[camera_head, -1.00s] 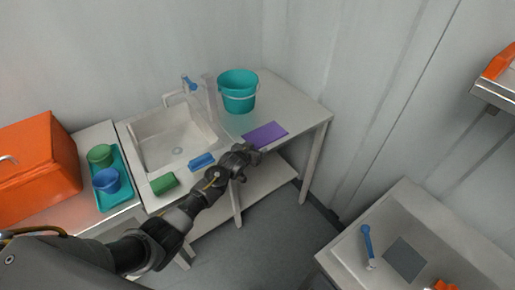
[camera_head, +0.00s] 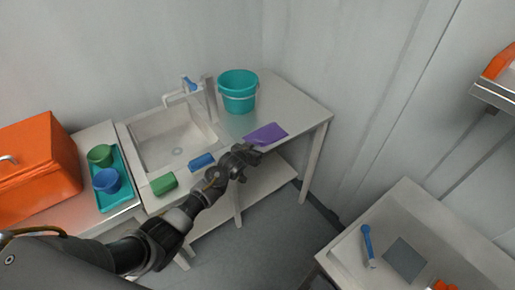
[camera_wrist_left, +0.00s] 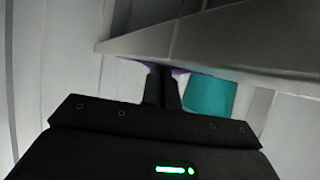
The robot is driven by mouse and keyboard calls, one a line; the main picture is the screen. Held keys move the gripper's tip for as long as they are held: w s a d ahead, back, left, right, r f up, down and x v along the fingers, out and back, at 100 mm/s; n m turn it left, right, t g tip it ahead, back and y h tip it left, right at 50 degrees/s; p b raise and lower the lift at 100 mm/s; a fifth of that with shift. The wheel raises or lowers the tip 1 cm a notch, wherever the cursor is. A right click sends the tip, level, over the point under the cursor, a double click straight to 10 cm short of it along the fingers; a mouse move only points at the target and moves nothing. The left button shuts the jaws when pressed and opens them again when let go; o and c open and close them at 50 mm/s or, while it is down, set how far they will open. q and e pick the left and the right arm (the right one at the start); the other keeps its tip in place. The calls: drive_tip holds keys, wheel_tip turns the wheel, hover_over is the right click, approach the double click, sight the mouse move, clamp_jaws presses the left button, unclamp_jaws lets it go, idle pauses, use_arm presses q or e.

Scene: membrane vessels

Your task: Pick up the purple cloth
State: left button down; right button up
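The purple cloth (camera_head: 267,133) lies on the right part of the sink counter, near its front edge. My left gripper (camera_head: 250,153) is at the cloth's near edge, by the counter's front edge. In the left wrist view the fingers (camera_wrist_left: 164,84) are close together, and purple cloth (camera_wrist_left: 180,72) shows on both sides of their tips. The fingers look shut on the cloth's edge, though the tips are partly hidden. Most of the cloth still rests on the counter. My right gripper is not in view.
A teal bucket (camera_head: 238,92) stands behind the cloth on the counter (camera_head: 300,108). A blue sponge (camera_head: 202,161) and a green sponge (camera_head: 164,184) lie at the front of the sink (camera_head: 170,135). Open floor lies in front, with another sink at lower right.

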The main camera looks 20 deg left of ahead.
use_arm(q)
wheel_tip(320, 180, up, 12)
drive_tip(key=p, duration=0.9)
wheel_tip(320, 180, up, 9)
